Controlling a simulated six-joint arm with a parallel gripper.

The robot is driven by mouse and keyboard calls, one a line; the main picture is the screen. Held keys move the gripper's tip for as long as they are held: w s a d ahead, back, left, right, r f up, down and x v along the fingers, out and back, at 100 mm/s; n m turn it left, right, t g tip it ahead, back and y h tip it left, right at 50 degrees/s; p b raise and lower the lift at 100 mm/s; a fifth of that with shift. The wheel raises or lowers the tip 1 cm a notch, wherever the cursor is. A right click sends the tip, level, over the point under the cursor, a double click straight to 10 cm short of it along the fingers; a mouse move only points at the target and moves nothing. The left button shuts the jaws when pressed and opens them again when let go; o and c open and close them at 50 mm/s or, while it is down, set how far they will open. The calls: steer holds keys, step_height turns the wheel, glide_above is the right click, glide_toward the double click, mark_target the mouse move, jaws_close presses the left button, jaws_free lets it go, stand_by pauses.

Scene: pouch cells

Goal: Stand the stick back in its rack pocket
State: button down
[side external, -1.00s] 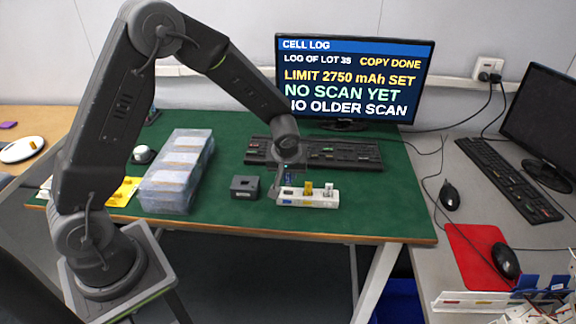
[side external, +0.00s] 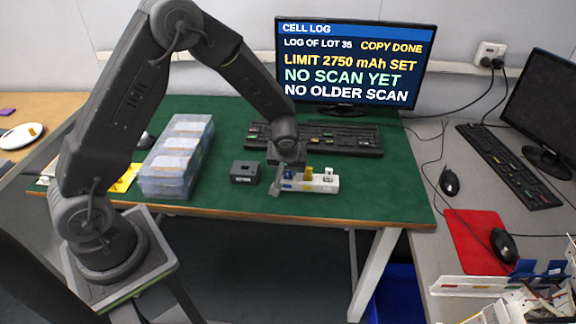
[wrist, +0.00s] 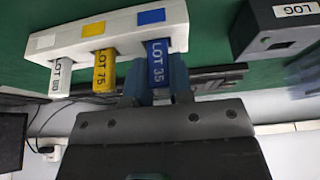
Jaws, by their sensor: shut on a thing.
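The blue stick labelled LOT 35 (wrist: 157,62) is between the fingers of my gripper (wrist: 158,85), which is shut on it. It is upright at the blue-marked end pocket of the white rack (wrist: 120,30). Its lower end appears to be in the pocket; I cannot tell how deep. In the side view the rack (side external: 325,186) lies near the table's front, with my gripper (side external: 283,178) at its left end. A yellow stick (wrist: 104,70) and a white stick (wrist: 62,77) stand in the other pockets.
A dark box (side external: 245,172) marked LOG sits just left of the rack. Clear plastic boxes (side external: 175,160) stand further left. A keyboard (side external: 335,140) and the CELL LOG monitor (side external: 350,60) are behind. Green table right of the rack is free.

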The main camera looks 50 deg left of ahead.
steer(key=c, duration=0.9)
jaws_free()
steer(key=shift+c, duration=0.2)
steer(key=v, duration=1.4)
steer(key=s+d+r+m+t+h, duration=0.1)
steer(key=s+r+m, duration=0.3)
steer(key=s, duration=0.6)
steer(key=s+d+r+m+t+h, duration=0.1)
steer(key=s+d+r+m+h, duration=0.1)
steer(key=s+r+m, duration=0.3)
steer(key=s+r, duration=0.4)
steer(key=s, duration=0.1)
steer(key=shift+s, duration=0.35)
